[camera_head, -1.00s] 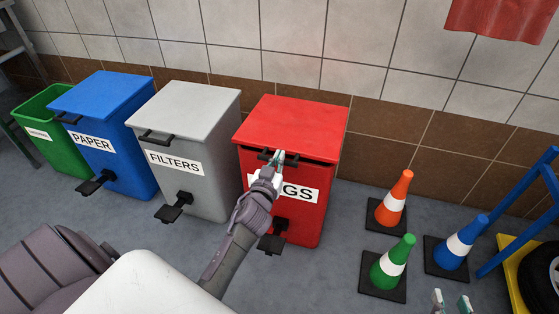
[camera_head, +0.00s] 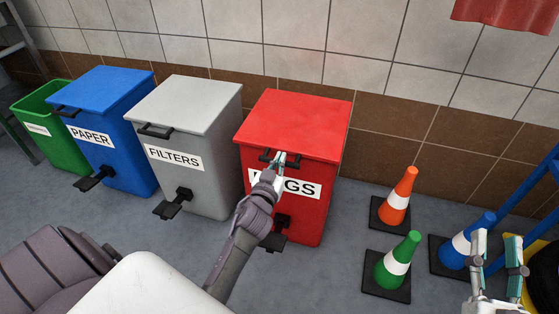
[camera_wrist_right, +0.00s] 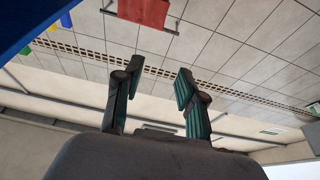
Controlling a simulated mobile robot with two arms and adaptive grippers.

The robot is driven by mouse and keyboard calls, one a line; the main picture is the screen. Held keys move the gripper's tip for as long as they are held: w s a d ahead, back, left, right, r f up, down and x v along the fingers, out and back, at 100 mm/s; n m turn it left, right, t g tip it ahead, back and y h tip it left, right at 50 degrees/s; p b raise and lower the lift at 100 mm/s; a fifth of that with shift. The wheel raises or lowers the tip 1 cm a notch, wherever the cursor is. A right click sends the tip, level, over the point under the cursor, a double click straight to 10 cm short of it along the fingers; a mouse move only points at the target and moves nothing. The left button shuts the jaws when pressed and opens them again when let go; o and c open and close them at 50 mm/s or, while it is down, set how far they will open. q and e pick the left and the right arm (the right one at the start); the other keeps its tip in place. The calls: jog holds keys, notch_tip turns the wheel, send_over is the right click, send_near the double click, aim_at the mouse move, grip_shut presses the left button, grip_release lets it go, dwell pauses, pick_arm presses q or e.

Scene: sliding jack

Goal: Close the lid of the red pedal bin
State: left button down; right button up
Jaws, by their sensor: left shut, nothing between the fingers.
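The red pedal bin (camera_head: 313,212) stands against the wall in the head view. Its red lid (camera_head: 297,118) lies flat over the top, and I see no clear gap along its front edge. My left gripper (camera_head: 279,160) is shut and empty, with its fingertips at the black handle (camera_head: 264,156) on the lid's front edge. It hides part of the handle and of the white label; I cannot tell whether it touches the lid. The bin's black pedal (camera_head: 272,242) is partly behind my left arm. My right gripper (camera_head: 498,252) is open and empty at the lower right; its spread fingers also show in the right wrist view (camera_wrist_right: 155,95).
A grey bin (camera_head: 207,185), a blue bin (camera_head: 125,160) and an open green bin (camera_head: 58,150) stand to the left. Orange (camera_head: 398,188), green (camera_head: 391,273) and blue (camera_head: 452,261) cones stand right of the red bin, near a blue frame (camera_head: 530,190).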

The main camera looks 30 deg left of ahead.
pick_arm(q)
jog(key=shift+s+d+f, duration=0.15)
jog(key=shift+s+f, duration=0.05)
jog(key=shift+f, duration=0.65)
jog(key=r+p, duration=0.1)
jog(key=w+r+p, duration=0.1)
jog(key=r, duration=0.1)
jog(key=r+p, duration=0.2)
jog(key=shift+w+a+r, duration=0.2)
jog(key=shift+a+r, duration=0.05)
jog(key=p+v, duration=0.1)
jog(key=v, duration=0.9)
jog(key=shift+f, duration=0.45)
pick_arm(e)
jog(key=s+d+f+g+h, duration=0.2)
jog(key=s+f+g, duration=0.2)
jog(key=f+g, duration=0.3)
jog(key=s+d+f+g+h, duration=0.2)
jog(key=s+f+g, duration=0.3)
jog(key=f, duration=0.7)
jog(key=shift+s+d+m+g, duration=0.3)
jog(key=shift+d+g, duration=0.55)
jog(key=shift+g, duration=0.25)
